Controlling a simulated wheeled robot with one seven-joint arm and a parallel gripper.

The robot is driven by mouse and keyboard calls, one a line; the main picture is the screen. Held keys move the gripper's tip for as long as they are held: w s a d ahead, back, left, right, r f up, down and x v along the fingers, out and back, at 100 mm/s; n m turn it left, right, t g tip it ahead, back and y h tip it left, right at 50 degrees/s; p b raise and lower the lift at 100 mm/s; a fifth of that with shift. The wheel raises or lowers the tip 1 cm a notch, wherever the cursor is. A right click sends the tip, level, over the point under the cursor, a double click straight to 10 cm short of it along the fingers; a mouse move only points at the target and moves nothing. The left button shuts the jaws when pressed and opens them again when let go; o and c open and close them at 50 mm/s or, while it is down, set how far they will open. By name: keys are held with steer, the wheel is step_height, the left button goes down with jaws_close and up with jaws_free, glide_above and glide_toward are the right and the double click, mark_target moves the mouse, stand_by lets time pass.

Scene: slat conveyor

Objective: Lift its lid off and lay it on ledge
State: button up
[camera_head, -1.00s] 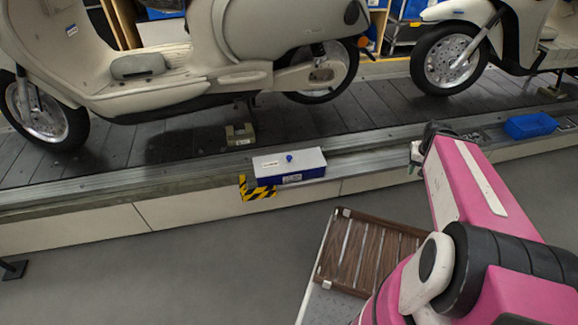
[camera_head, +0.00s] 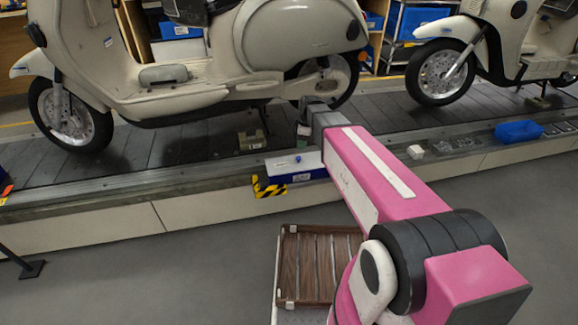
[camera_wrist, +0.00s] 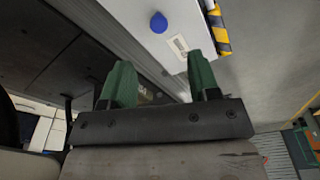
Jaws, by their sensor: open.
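The box is blue with a pale grey lid (camera_head: 285,164) and a round blue knob (camera_head: 298,158). It stands on the conveyor's near ledge (camera_head: 215,181), beside yellow-black striped tape. In the wrist view the lid (camera_wrist: 140,22) is at the top with its blue knob (camera_wrist: 158,22) and a small label. My gripper (camera_wrist: 160,75) is open and empty, with two green fingers pointing toward the lid. The knob lies beyond the fingertips, apart from them. In the head view my arm hides the right end of the box and the fingers are not clearly visible.
Cream scooters (camera_head: 200,60) stand on the dark slat conveyor behind the box. A small block (camera_head: 252,140) lies on the slats. A blue bin (camera_head: 519,131) and a small white object (camera_head: 415,151) are on the ledge to the right. A wooden slatted tray (camera_head: 320,262) is nearer me.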

mark_target(299, 157)
steer(key=f, duration=0.3)
steer(key=a+f, duration=0.1)
steer(key=f, duration=0.6)
steer(key=shift+w+a+f, duration=0.1)
steer(key=shift+w+a, duration=0.1)
steer(key=c, duration=1)
